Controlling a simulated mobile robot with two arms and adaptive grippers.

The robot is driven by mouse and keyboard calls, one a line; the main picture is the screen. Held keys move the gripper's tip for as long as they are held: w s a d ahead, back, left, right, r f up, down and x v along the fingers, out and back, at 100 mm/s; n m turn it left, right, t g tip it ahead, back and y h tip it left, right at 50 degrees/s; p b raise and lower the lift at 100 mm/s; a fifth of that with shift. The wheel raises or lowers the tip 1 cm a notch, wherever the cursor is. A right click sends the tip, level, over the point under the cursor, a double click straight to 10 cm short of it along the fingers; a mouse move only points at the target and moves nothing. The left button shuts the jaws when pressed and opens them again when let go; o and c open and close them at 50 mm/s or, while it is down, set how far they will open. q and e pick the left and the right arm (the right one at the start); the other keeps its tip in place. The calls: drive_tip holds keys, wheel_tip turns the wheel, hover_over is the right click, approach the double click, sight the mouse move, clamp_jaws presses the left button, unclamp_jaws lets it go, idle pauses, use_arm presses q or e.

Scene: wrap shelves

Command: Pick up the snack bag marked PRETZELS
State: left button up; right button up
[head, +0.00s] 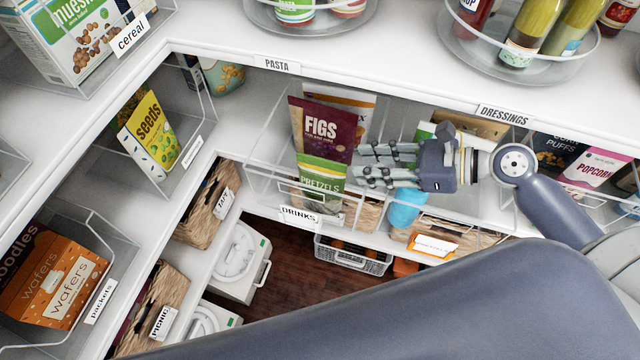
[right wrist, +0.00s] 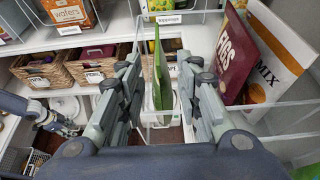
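The green PRETZELS bag (head: 320,176) stands in a clear bin on the shelf under the PASTA label, in front of the dark FIGS bag (head: 321,124). In the right wrist view the PRETZELS bag (right wrist: 160,82) shows edge-on, upright between my right fingers. My right gripper (head: 358,163) reaches in from the right at the bag's side. Its fingers are open, one on each side of the bag, with a visible gap. Part of my left gripper (right wrist: 62,120) shows small at the left of the right wrist view; its fingers are unclear.
An orange MIX bag (right wrist: 272,60) stands beside the FIGS bag. The bin's clear walls (head: 262,184) surround the bags closely. A SEEDS bag (head: 150,132) and a wafers box (head: 52,283) stand in bins on the left. The DRINKS label (head: 299,216) is below.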

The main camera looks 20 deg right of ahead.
sight(320, 165)
drive_tip(key=p+x, duration=0.1)
drive_tip(key=x, duration=0.4)
drive_tip(key=shift+w+a, duration=0.1)
drive_tip(key=shift+a, duration=0.15)
drive_tip(key=shift+w+a+f, duration=0.1)
drive_tip(key=shift+f, duration=0.05)
drive_tip(key=p+x, duration=0.1)
drive_tip(key=x, duration=0.3)
drive_tip(key=shift+w+a+f, duration=0.2)
drive_tip(key=shift+a, duration=0.25)
drive_tip(key=shift+s, duration=0.1)
use_arm(q)
drive_tip(key=shift+s+r, duration=1.05)
use_arm(e)
drive_tip(key=shift+d, duration=0.1)
clamp_jaws()
